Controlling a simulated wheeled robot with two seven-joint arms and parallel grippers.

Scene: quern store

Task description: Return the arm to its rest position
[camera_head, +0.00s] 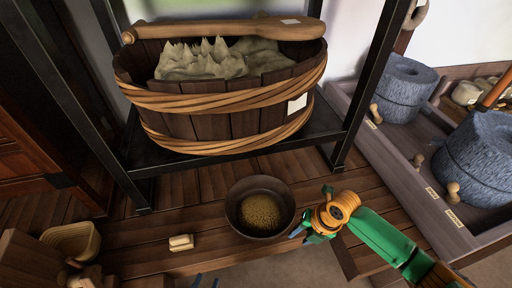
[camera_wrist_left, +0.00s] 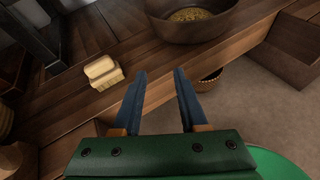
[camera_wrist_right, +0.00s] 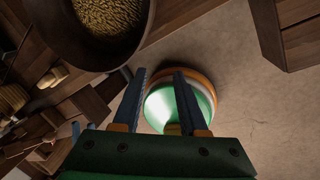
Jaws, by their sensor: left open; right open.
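My left gripper (camera_head: 206,282) barely shows at the bottom edge of the head view. In the left wrist view its two blue fingers (camera_wrist_left: 160,95) stand apart with nothing between them. My right gripper (camera_head: 302,236) is low beside the right side of a dark bowl (camera_head: 283,208) of grain, at the end of my green arm. In the right wrist view its fingers (camera_wrist_right: 160,88) are apart and empty, and the bowl (camera_wrist_right: 108,62) lies to the upper left. I cannot tell in the head view whether the right gripper touches the bowl.
A pale yellow block (camera_head: 181,242) lies on the wooden bench left of the bowl. A wooden tub (camera_head: 215,125) with a paddle (camera_head: 225,30) across it stands on a black rack. Grey quern stones (camera_head: 400,88) stand at right. A yellowish container (camera_head: 72,240) is at left.

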